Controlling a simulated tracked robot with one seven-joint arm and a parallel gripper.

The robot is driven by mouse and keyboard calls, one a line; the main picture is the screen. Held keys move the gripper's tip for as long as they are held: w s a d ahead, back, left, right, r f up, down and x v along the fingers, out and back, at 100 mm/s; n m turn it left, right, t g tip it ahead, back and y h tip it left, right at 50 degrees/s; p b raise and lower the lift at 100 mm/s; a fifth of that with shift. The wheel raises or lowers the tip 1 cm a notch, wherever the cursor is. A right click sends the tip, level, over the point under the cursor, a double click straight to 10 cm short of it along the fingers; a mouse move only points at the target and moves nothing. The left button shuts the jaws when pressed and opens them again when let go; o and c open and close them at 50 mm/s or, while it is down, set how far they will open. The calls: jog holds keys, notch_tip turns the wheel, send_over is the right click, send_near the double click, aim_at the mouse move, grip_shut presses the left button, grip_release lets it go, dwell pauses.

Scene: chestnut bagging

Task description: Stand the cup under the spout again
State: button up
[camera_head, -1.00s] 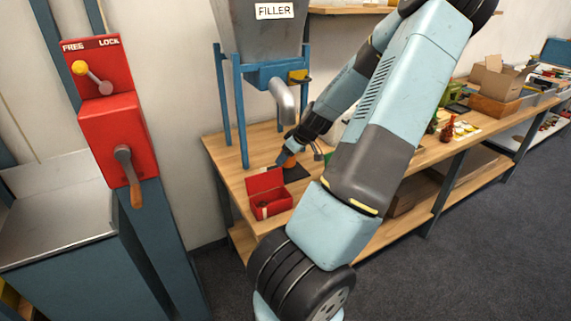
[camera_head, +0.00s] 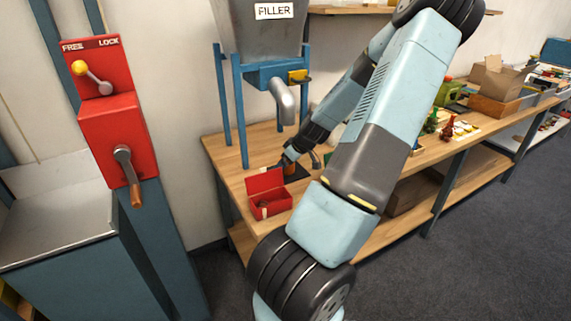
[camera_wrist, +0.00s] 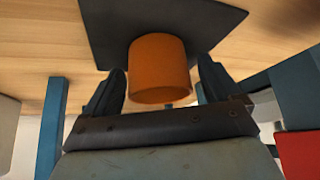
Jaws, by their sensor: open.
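An orange cup (camera_wrist: 160,66) is at the black mat (camera_wrist: 100,28) on the wooden bench and appears to stand on it. In the wrist view, which shows the bench at the top, my gripper (camera_wrist: 163,80) is open, with one finger on each side of the cup and visible gaps. In the head view my gripper (camera_head: 291,154) is low over the mat (camera_head: 299,175), with the cup (camera_head: 290,169) partly hidden. The filler's grey spout (camera_head: 284,101) hangs above and slightly left of my gripper.
An open red box (camera_head: 268,199) stands on the bench (camera_head: 228,160) just in front of the mat. A red lever panel (camera_head: 112,140) is at the left. Small figures and boxes (camera_head: 495,82) are farther right.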

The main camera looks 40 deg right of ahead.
jog(key=v, duration=1.2)
dwell(0.3)
